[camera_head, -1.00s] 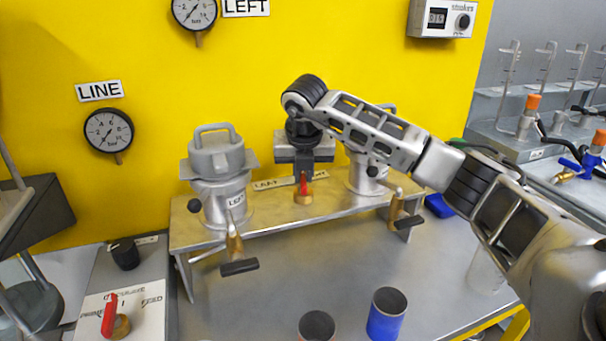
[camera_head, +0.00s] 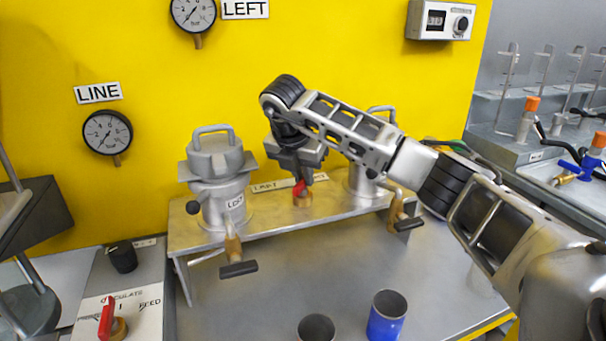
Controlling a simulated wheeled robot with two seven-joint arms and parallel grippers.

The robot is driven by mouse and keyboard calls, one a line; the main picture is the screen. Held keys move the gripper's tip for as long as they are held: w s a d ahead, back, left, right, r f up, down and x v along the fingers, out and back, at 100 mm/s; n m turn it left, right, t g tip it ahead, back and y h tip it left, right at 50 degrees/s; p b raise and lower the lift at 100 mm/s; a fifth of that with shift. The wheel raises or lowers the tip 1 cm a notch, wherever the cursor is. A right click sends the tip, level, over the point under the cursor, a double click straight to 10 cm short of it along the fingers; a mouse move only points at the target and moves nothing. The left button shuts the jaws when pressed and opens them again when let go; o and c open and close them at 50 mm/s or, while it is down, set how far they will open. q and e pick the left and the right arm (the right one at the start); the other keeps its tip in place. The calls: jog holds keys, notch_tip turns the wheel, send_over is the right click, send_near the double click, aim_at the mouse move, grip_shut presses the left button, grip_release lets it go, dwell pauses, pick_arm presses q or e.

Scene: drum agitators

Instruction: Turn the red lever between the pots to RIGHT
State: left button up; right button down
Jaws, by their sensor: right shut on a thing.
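The red lever (camera_head: 301,187) stands on a brass base (camera_head: 303,202) on the metal bench between the two pots. My right gripper (camera_head: 304,180) comes down from above, tilted, and is shut on the red lever, hiding part of it. A label strip (camera_head: 270,187) lies behind the lever, partly covered by my gripper, so its words do not read fully. The left pot (camera_head: 222,190) carries a LEFT label. The right pot (camera_head: 362,182) is mostly hidden behind my right arm. My left gripper is not in view.
Each pot has a brass tap with a black handle, one at the left (camera_head: 238,268). Another red lever (camera_head: 106,318) sits on the lower-left panel. The yellow wall (camera_head: 330,60) is close behind.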

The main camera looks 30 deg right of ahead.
aim_at(298, 183)
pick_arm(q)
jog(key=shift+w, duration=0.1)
pick_arm(e)
jog(key=shift+r, duration=0.1)
jog(key=c, duration=1.5)
grip_release()
jog(key=shift+o, duration=0.2)
jog(key=v, duration=0.4)
jog(key=shift+a+r+b, duration=0.2)
jog(key=shift+r+b, duration=0.15)
pick_arm(q)
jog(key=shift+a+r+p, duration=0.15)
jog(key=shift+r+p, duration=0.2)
jog(key=shift+p, duration=0.9)
pick_arm(e)
jog(key=v, duration=1.1)
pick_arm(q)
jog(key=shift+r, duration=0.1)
pick_arm(e)
jog(key=shift+s, duration=0.15)
